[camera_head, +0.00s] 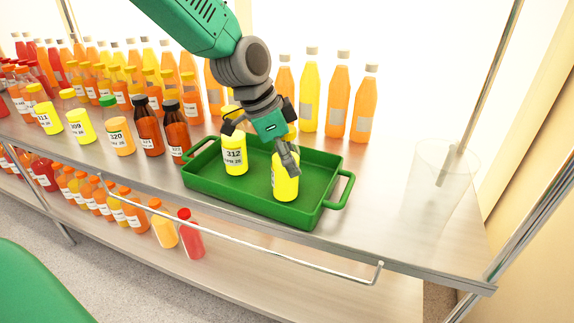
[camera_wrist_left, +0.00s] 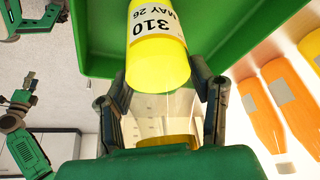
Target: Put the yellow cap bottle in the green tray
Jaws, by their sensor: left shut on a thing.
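The green tray (camera_head: 335,200) lies on the upper shelf and shows behind the bottle in the left wrist view (camera_wrist_left: 98,35). A yellow bottle labelled 312 (camera_head: 234,158) stands in its left part, its top partly covered by my gripper. A second yellow bottle (camera_head: 286,183) is at the tray's front right; its top is hidden by a finger. My left gripper (camera_head: 262,146) is over the tray. In the left wrist view, its fingers (camera_wrist_left: 163,92) are around a yellow bottle labelled 310 (camera_wrist_left: 158,62), with a yellowish cap (camera_wrist_left: 165,142) near the palm. Whether its base touches the tray is unclear.
Several bottles stand left of the tray, the nearest a brown one (camera_head: 176,135). Tall orange bottles (camera_head: 337,105) line the back. A clear container (camera_head: 432,190) stands right. A metal rail (camera_head: 270,240) runs along the front. Bare shelf (camera_head: 385,215) lies right of the tray.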

